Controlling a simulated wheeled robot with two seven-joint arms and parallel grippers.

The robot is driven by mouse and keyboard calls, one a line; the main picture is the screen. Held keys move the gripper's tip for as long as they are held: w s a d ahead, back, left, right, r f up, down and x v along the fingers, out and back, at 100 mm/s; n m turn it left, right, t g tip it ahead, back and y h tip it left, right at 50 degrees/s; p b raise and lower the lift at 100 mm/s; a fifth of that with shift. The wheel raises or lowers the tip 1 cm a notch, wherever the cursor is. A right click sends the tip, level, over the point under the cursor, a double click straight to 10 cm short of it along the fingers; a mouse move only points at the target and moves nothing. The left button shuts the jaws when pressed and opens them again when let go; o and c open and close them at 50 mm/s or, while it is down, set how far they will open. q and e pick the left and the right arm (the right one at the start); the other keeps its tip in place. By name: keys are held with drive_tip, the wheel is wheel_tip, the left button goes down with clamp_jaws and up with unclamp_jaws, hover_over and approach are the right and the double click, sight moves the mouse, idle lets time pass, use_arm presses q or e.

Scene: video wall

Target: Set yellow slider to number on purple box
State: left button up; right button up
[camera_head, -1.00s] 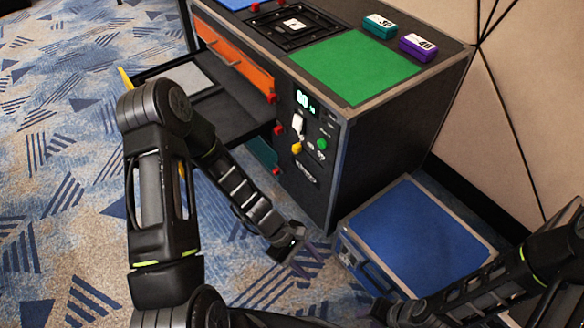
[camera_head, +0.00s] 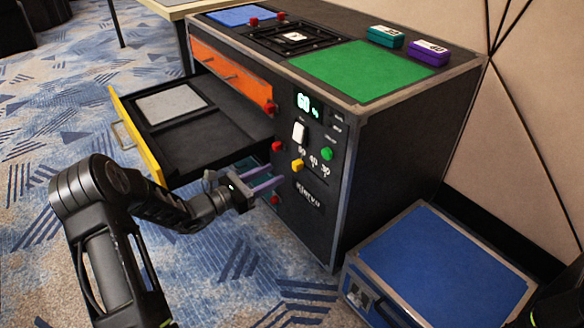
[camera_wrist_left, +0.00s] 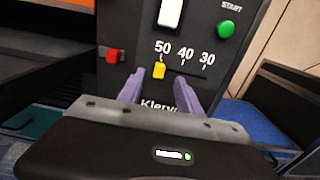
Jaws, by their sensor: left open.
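The yellow slider (camera_head: 297,165) is on the front panel of the black cabinet, below a white switch. In the left wrist view the slider (camera_wrist_left: 159,71) sits under the 50, at the left end of a scale reading 50, 40, 30. The purple box (camera_head: 428,52) stands on the cabinet top; its white label appears to read 40. My left gripper (camera_head: 270,181) is open and empty, its purple fingers pointing at the panel just below and left of the slider. In the left wrist view the fingertips (camera_wrist_left: 158,86) frame the slider from below.
An open drawer with a yellow front (camera_head: 137,137) juts out above and left of my left gripper. Red buttons (camera_head: 277,146) and a green start button (camera_head: 327,153) flank the slider. A teal box (camera_head: 385,36) stands beside the purple one. A blue-topped case (camera_head: 440,265) sits on the floor at right.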

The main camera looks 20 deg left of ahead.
sight(294, 165)
use_arm(q)
drive_tip(key=b+x, duration=0.2)
drive_tip(key=x, duration=0.5)
drive_tip(key=shift+f, duration=0.15)
drive_tip(key=shift+w+d, duration=0.25)
drive_tip(key=shift+w, duration=0.1)
drive_tip(key=shift+c, duration=0.3)
clamp_jaws()
idle(0.7)
